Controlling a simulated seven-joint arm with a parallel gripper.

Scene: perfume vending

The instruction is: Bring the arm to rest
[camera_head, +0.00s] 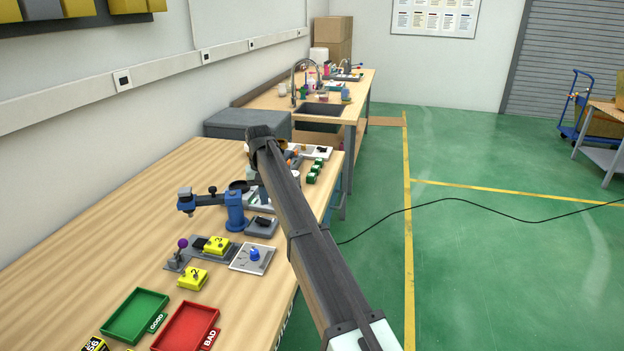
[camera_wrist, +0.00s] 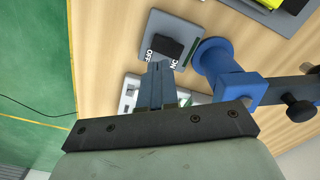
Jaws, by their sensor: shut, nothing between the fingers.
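My arm (camera_head: 300,225) reaches up from the lower right in the head view, over the right edge of the wooden table (camera_head: 60,250). In that view its far end hides the gripper's fingers. In the wrist view my gripper (camera_wrist: 160,70) has its two fingers together with nothing between them. There the fingertips appear in front of a grey plate with a black block (camera_wrist: 165,47) and lettering. I cannot tell their height above it. A blue stand (camera_wrist: 215,62) is close by on the right of the fingers; it also shows in the head view (camera_head: 235,212).
A green GOOD tray (camera_head: 136,313) and a red BAD tray (camera_head: 187,329) sit at the table's front. Yellow blocks (camera_head: 192,279), a knob plate (camera_head: 252,258) and several green pieces (camera_head: 315,170) also stand there. Open green floor (camera_head: 490,250) lies to the right.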

